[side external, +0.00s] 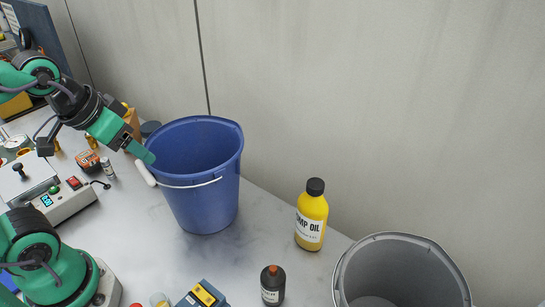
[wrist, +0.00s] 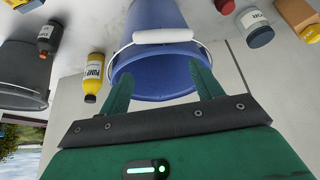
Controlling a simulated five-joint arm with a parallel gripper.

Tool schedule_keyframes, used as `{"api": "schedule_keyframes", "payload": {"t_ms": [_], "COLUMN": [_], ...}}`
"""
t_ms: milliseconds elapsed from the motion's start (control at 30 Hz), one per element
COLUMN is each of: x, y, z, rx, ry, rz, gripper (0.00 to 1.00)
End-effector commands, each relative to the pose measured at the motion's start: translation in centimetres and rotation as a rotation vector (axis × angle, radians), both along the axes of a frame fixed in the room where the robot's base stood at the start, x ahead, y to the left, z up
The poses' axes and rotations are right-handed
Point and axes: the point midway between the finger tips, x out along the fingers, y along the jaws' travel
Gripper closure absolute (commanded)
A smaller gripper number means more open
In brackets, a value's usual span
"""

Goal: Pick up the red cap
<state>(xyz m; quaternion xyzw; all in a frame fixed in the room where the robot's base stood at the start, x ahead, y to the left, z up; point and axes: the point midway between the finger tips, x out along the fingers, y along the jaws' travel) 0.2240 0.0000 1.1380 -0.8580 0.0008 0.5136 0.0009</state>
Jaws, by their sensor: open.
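The task's red cap cannot be singled out with certainty. An orange-red cap (side external: 272,268) sits on a small dark bottle (side external: 271,287) near the bottom middle of the side view. That bottle (wrist: 48,36) also shows upside down at the upper left of the wrist view. A small red object (side external: 135,305) is cut off by the bottom edge of the side view. My gripper (side external: 150,158) is beside the left rim of the blue bucket, near its white handle grip. In the wrist view my gripper (wrist: 160,70) has its fingers apart, with nothing held between them.
The blue bucket (side external: 205,195) stands by the wall, with a yellow oil bottle (side external: 312,215) to its right. A grey bucket (side external: 400,238) is at the lower right. A yellow-and-blue item (side external: 203,294) lies at the front. Equipment with a red switch (side external: 58,192) stands left.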

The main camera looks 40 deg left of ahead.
Motion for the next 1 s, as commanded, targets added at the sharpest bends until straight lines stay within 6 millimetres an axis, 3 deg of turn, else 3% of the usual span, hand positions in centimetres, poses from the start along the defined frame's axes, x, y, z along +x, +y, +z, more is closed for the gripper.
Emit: {"api": "schedule_keyframes", "payload": {"t_ms": [367, 667, 1000], "x": [0.1, 0.1, 2.8], "y": [0.0, 0.0, 2.8], "z": [0.8, 5.1, 6.2], "rx": [-0.001, -0.001, 0.042], "ry": [-0.001, -0.004, 0.109], "rz": [0.002, 0.002, 0.009], "gripper": [0.35, 0.35, 0.35]}}
